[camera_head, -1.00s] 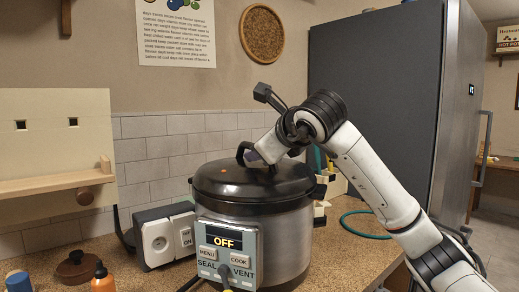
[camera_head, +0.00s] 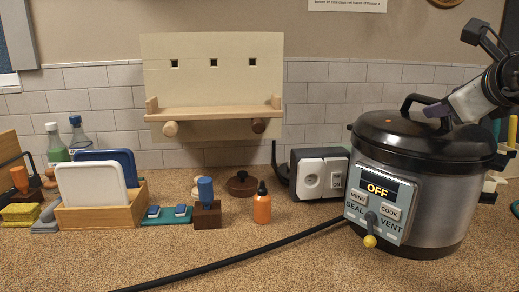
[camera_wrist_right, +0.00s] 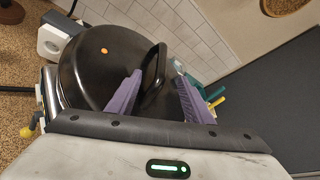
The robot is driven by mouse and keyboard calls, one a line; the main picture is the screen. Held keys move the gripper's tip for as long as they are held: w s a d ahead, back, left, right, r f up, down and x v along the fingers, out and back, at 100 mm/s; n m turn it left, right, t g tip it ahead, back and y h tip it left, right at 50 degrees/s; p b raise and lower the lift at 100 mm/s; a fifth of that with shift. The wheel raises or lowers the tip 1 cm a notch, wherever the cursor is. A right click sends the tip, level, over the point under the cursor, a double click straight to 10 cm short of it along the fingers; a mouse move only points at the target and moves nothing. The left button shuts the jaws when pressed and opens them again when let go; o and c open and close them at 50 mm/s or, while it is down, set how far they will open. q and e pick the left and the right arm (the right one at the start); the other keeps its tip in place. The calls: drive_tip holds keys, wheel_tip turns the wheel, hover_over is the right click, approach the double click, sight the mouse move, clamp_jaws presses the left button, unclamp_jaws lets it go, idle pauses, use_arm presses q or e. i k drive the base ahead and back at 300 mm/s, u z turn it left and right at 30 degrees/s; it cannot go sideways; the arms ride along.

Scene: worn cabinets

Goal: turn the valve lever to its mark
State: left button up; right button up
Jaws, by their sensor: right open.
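The pressure cooker (camera_head: 440,190) stands on the counter at the right in the head view. Its front panel (camera_head: 383,208) reads OFF. Below the buttons, a grey valve lever with a yellow ball end (camera_head: 370,240) hangs downward between the words SEAL and VENT. In the right wrist view the yellow ball (camera_wrist_right: 27,132) is small at the left edge. My right gripper (camera_wrist_right: 160,94) is open over the black lid (camera_wrist_right: 92,65). Its purple fingers are on either side of the lid handle (camera_wrist_right: 154,70); contact is unclear. My left gripper is out of view.
A white socket box (camera_head: 320,174) stands left of the cooker, with a black cable (camera_head: 240,262) across the counter. An orange bottle (camera_head: 262,205), a blue-handled stamp (camera_head: 206,200) and a wooden rack (camera_head: 98,215) stand further left. The front counter is mostly clear.

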sight(370, 241)
drive_tip(key=k, duration=0.9)
